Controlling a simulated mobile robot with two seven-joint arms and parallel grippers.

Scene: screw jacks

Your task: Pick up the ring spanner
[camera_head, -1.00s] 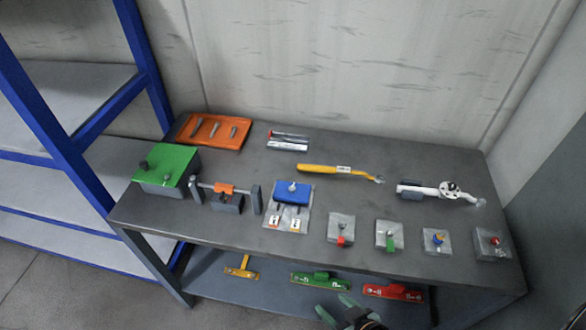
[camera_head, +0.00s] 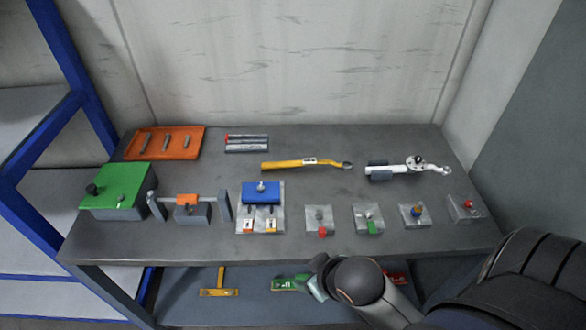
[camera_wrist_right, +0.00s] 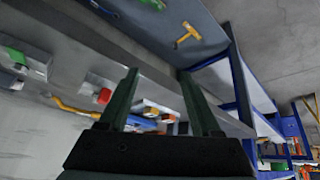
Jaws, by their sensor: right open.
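The ring spanner (camera_head: 288,164) has a yellow handle with a pale label and a grey ring at its right end. It lies flat on the back middle of the grey table (camera_head: 400,240). My right gripper (camera_head: 316,280) is at the table's front edge, well in front of the spanner and apart from it. Its two fingers show spread and empty in the right wrist view (camera_wrist_right: 158,76). That view is tilted, and a yellow handle, likely the spanner's, shows at its left (camera_wrist_right: 70,108). My left gripper is not in view.
A white tool (camera_head: 405,168) lies right of the spanner. Small blocks with coloured knobs, a blue block (camera_head: 261,192), an orange clamp-like fixture (camera_head: 188,200) and a green box (camera_head: 115,188) stand in front. An orange tray (camera_head: 163,143) is back left. Lower-shelf tools are partly hidden by my arm.

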